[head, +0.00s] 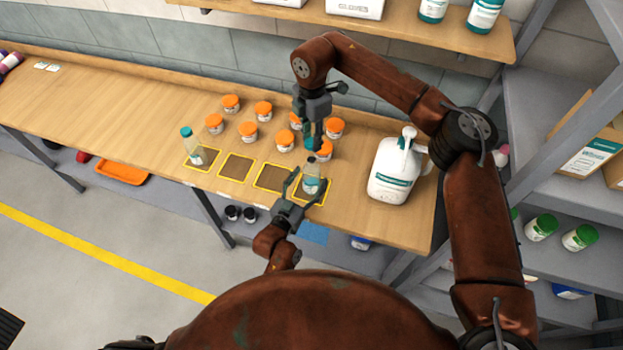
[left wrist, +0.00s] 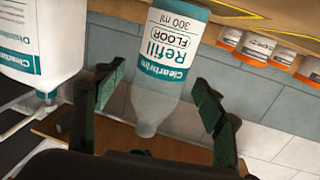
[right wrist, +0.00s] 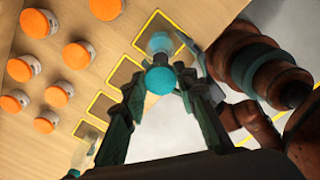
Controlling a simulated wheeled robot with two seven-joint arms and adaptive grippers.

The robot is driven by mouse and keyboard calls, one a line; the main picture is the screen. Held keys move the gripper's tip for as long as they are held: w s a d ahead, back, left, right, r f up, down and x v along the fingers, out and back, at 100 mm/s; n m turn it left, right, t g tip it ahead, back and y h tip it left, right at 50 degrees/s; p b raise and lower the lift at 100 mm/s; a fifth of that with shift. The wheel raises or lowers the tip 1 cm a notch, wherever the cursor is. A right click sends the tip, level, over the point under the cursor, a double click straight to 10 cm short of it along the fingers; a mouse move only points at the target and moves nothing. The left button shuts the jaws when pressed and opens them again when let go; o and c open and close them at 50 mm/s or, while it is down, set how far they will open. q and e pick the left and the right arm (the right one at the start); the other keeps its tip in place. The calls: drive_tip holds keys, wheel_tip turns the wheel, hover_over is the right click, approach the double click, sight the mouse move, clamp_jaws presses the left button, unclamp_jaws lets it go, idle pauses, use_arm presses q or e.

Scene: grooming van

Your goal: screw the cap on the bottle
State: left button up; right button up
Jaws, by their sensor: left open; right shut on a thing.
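The clear bottle (head: 312,172) with a teal label stands on the rightmost yellow-edged mat. In the left wrist view the bottle (left wrist: 167,60) appears upside down, its neck bare. My left gripper (head: 297,187) is open, its fingers on either side of the bottle with gaps showing in the left wrist view (left wrist: 160,92). My right gripper (head: 312,135) points down above and slightly behind the bottle. It is shut on the teal cap, which shows between its fingertips in the right wrist view (right wrist: 160,81). The cap is apart from the bottle.
Several orange-lidded jars (head: 249,130) stand behind the mats. A teal-capped bottle (head: 190,143) stands on the leftmost mat, and the two middle mats (head: 237,167) are empty. A large white jug (head: 393,172) stands close on the right. A shelf (head: 440,35) hangs above the bench.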

use_arm(q)
drive_tip(key=shift+x, duration=0.95)
drive_tip(key=shift+c, duration=0.2)
clamp_jaws()
